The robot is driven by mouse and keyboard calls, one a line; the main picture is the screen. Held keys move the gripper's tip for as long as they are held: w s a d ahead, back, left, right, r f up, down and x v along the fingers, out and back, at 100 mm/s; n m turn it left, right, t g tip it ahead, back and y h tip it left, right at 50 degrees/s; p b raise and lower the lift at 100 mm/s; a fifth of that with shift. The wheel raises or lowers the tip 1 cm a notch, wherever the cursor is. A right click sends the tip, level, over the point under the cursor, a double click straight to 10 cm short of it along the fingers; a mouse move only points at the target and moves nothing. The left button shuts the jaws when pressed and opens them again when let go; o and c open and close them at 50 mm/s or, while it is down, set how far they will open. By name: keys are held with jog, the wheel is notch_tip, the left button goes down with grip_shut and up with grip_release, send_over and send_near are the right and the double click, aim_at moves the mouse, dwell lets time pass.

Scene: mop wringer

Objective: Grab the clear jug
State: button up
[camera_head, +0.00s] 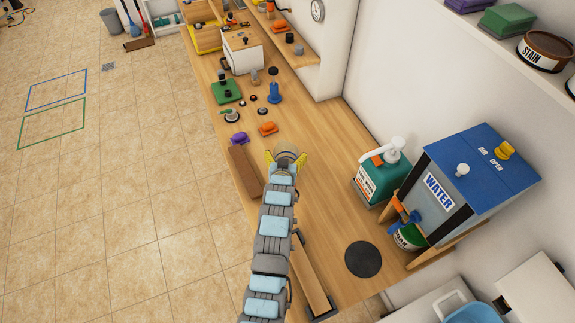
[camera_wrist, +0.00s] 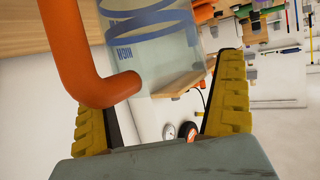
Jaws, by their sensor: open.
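The clear jug (camera_wrist: 165,68) fills the upper middle of the wrist view, see-through, with blue rings and blue lettering. Its thick orange handle (camera_wrist: 85,50) is at the left, crossing in front of the left finger side. My gripper (camera_wrist: 157,88) is open, its two yellow ribbed fingers spread to the left and right of the jug. I cannot tell whether either finger touches it. In the head view my gripper (camera_head: 285,158) is low over the middle of the wooden bench; the jug cannot be made out clearly there.
The wooden bench (camera_head: 325,190) carries an orange block (camera_head: 267,128), a purple item (camera_head: 239,138) and a blue bottle (camera_head: 274,93) beyond my gripper. A teal pump bottle (camera_head: 383,175) and a blue-topped water dispenser (camera_head: 465,190) stand at right. A black disc (camera_head: 363,259) lies nearer.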

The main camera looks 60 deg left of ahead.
jog(key=c, duration=1)
jog(key=shift+c, duration=0.2)
